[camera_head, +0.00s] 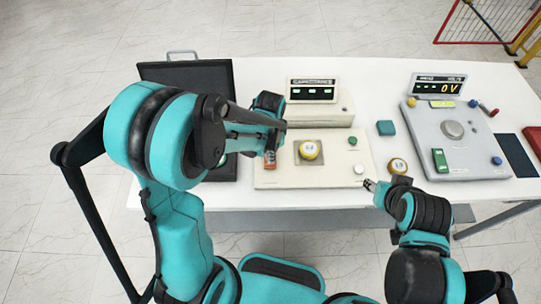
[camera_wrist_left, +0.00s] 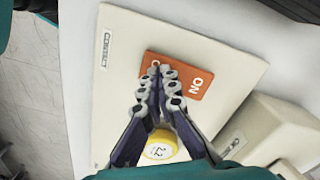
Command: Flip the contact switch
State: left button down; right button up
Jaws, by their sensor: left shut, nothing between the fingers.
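The contact switch is an orange plate marked ON on a cream panel. In the left wrist view, the switch (camera_wrist_left: 199,86) lies just beyond my left gripper (camera_wrist_left: 158,76), whose fingers are shut with nothing between them. The fingertips overlap the switch's edge and hide part of its lettering; I cannot tell whether they touch it. In the head view, part of the switch (camera_head: 270,165) shows below the left gripper (camera_head: 272,150); the arm covers part of the panel's left side. My right gripper (camera_head: 369,184) is near the panel's front right corner; its finger state is too small to tell.
A grey voltmeter unit (camera_head: 453,135) stands right. A dark tray (camera_head: 190,73) lies left.

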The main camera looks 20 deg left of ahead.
pick_arm(q)
notch_tip(320, 180, up, 7)
jog(key=p, duration=0.5)
dwell(0.7)
jog(key=s+a+n+t+b, duration=0.4)
jog(key=s+n+t+b, duration=0.3)
jog(key=s+b, duration=0.3)
jog(key=n+b, duration=0.1)
jog(key=b, duration=0.2)
jog(key=shift+s+a+r+n, duration=0.15)
jog(key=shift+a+r+n, duration=0.1)
jog(key=shift+a+n, duration=0.15)
